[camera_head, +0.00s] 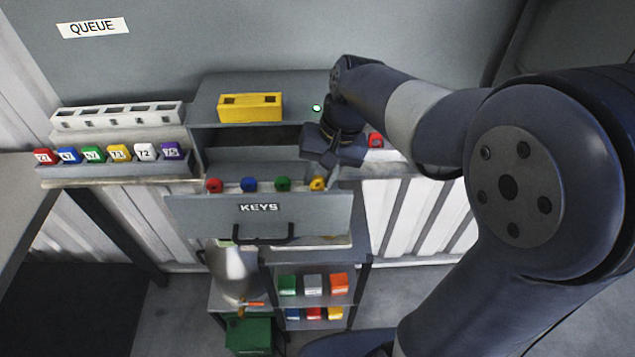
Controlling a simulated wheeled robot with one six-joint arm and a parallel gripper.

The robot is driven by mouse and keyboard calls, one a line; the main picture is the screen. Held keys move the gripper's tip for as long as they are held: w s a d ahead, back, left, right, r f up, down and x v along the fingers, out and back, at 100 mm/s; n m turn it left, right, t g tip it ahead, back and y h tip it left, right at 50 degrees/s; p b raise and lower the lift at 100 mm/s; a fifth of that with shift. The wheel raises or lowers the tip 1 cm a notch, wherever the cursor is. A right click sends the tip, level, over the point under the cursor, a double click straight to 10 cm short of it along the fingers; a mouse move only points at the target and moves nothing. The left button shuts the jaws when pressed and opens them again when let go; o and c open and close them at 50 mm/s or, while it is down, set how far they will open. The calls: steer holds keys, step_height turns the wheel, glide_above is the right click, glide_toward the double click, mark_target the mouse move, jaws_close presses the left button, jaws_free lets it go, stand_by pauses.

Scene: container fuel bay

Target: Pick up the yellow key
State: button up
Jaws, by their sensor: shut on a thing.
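The yellow key (317,184) is at the right end of the row in the open drawer (200,208) labelled KEYS. To its left stand a green key (283,184), a blue key (249,184) and a red key (214,186). My gripper (322,172) reaches down into the drawer's right side, with its fingers at the yellow key. It is shut on the yellow key, which shows just below the fingers. The fingertips are partly hidden by the gripper body and the key. I cannot tell whether the key is clear of its place.
A yellow block (250,107) sits on the cabinet top. Numbered coloured tags (93,154) stand on the left shelf beside a white slotted rack (117,115). A red item (375,141) lies right of my gripper. Lower shelves hold coloured boxes (313,285). The drawer handle (263,235) juts forward.

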step_height(320, 180, up, 11)
step_height(320, 180, up, 6)
steer(key=p, duration=0.7)
glide_above(321, 178)
steer(key=shift+f+b, duration=0.25)
steer(key=shift+b, duration=0.1)
steer(key=shift+a, duration=0.1)
